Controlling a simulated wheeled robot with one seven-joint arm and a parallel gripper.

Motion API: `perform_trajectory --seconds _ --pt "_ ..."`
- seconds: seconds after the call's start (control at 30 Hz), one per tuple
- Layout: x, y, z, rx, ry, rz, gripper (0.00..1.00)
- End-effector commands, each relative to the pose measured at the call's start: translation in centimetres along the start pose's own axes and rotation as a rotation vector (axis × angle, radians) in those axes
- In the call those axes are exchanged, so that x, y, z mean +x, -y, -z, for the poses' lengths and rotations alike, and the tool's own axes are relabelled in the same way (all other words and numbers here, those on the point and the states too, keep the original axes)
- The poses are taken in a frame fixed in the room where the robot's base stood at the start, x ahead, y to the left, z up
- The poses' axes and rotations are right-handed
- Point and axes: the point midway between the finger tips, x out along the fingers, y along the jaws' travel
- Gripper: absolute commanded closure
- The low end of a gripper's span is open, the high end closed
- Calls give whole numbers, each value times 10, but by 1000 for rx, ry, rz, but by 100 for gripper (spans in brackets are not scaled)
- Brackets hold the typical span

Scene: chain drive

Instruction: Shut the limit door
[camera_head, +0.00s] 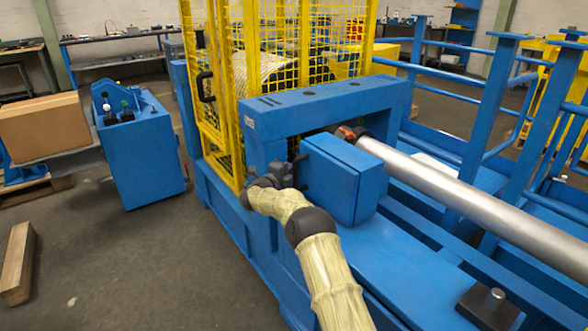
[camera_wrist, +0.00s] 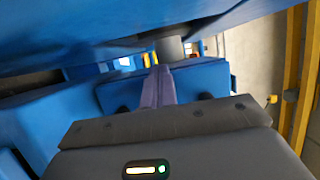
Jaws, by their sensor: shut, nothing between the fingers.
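A blue box (camera_head: 368,192) stands on the machine bed below the blue cross-frame. Its front panel (camera_head: 328,180) seems to be the limit door; I cannot tell how far it is open. My gripper (camera_head: 300,168) is at the left edge of this panel, with its fingertips partly hidden in the head view. In the wrist view my gripper's fingers (camera_wrist: 159,72) are shut with nothing between them. A blue surface (camera_wrist: 208,80) lies close behind and beside the fingers; contact is unclear.
The blue cross-frame (camera_head: 325,97) spans above the box. A long steel rod (camera_head: 480,205) runs off to the right. A yellow mesh guard (camera_head: 270,50) with a black handle stands behind.

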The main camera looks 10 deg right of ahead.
Motion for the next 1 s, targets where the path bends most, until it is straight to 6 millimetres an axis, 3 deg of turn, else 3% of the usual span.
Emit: perform_trajectory --seconds 0.03,0.23,0.47,0.57,0.8,1.0 --pt "8 3 7 0 -12 8 100" --pt "8 4 8 1 -14 10 100" --pt "-7 4 0 1 -13 9 100" --pt "-21 3 -8 0 -11 7 100" --pt "-75 3 -36 -1 7 4 100" --pt "-106 2 -45 -1 -2 3 100"
